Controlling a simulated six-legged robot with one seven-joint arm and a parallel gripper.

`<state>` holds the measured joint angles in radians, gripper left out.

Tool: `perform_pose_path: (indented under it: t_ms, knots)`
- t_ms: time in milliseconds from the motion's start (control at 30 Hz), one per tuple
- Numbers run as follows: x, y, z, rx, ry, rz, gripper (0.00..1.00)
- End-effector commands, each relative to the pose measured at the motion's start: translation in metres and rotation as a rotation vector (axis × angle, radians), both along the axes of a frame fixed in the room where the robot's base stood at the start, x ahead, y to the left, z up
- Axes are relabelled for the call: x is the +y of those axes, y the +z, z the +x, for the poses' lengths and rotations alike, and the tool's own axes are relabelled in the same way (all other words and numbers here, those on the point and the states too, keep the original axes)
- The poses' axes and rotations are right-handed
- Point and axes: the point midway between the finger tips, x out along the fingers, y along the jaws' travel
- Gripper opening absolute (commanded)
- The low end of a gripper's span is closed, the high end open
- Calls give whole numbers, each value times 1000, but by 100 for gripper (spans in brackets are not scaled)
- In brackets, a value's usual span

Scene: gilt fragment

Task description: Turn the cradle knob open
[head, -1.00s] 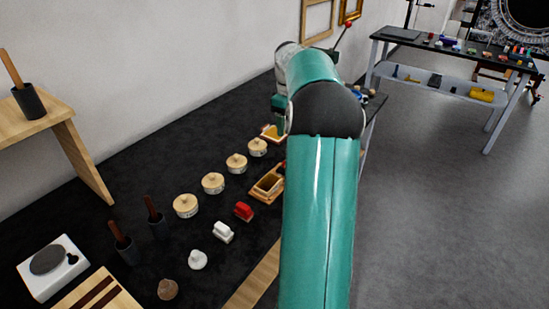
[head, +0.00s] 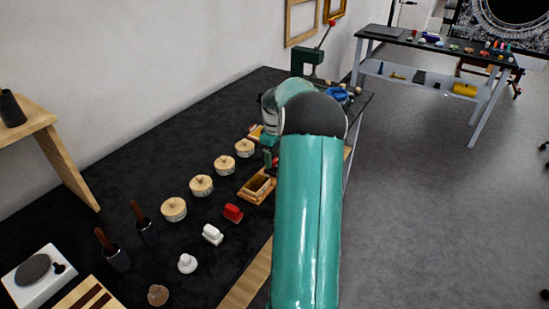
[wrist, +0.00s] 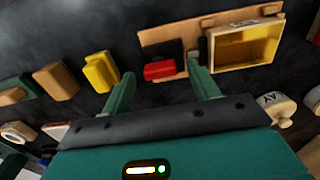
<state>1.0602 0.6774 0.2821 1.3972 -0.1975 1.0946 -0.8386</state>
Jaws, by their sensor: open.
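A wooden cradle (wrist: 180,36) with a dark recess and a yellow-lined open box (wrist: 243,47) shows at the top of the wrist view. A small red block-like part (wrist: 159,70), possibly the knob, sits at the recess's lower edge. A grey upright piece (wrist: 193,62) stands right of it, partly behind a finger. My gripper (wrist: 161,76) is open, its two green fingers either side of the red part in the picture. I cannot tell whether they touch it. In the head view the wooden box (head: 257,186) shows beside my arm, which hides much of the area.
Several round lidded boxes (head: 201,185) stand in a row on the black bench (head: 120,170). A green press (head: 308,62) stands at the far end. Yellow (wrist: 101,72) and brown (wrist: 56,81) blocks lie left in the wrist view.

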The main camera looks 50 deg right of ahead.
Motion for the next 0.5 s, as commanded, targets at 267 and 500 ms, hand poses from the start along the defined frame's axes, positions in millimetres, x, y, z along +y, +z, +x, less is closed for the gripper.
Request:
perform_pose_path:
  t_ms: [267,500]
  knots:
    - [0,-10,0,0,0,0,60]
    - [0,-9,0,0,0,0,36]
